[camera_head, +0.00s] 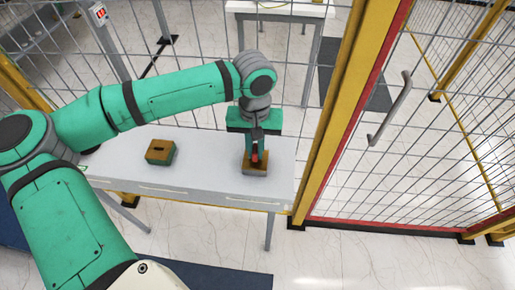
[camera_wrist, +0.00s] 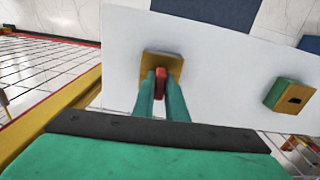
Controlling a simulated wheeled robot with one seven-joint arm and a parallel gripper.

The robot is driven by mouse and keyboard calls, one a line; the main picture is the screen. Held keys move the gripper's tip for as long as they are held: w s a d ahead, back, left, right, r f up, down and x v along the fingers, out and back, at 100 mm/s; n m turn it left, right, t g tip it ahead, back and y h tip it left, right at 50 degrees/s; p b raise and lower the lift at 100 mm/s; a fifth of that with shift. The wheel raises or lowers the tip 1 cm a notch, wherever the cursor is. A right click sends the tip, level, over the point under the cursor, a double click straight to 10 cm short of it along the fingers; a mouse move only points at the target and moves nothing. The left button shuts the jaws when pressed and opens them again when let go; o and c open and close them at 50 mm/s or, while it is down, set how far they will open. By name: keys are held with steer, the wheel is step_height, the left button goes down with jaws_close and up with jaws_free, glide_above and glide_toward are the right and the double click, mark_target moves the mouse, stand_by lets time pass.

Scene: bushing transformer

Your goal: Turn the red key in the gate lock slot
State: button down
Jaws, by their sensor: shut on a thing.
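The red key (camera_head: 254,155) stands upright at a block with a tan top (camera_head: 256,169) on the right part of the white table. My gripper (camera_head: 254,150) points down over this block, its fingers shut on the red key. In the wrist view the red key (camera_wrist: 161,84) shows between my fingertips (camera_wrist: 162,92), over the tan block top (camera_wrist: 148,67). The slot under the key is hidden, so I cannot tell how deep the key sits. A second block, tan and green with a dark slot (camera_head: 160,152), lies to the left on the table; it also shows in the wrist view (camera_wrist: 289,95).
The white table (camera_head: 205,150) is bare between the two blocks. A yellow post (camera_head: 345,110) and a mesh gate with a grey handle (camera_head: 391,108) stand close to the right of the table. Wire fencing runs behind the table.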

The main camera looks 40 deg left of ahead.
steer(key=c, duration=1.7)
jaws_free()
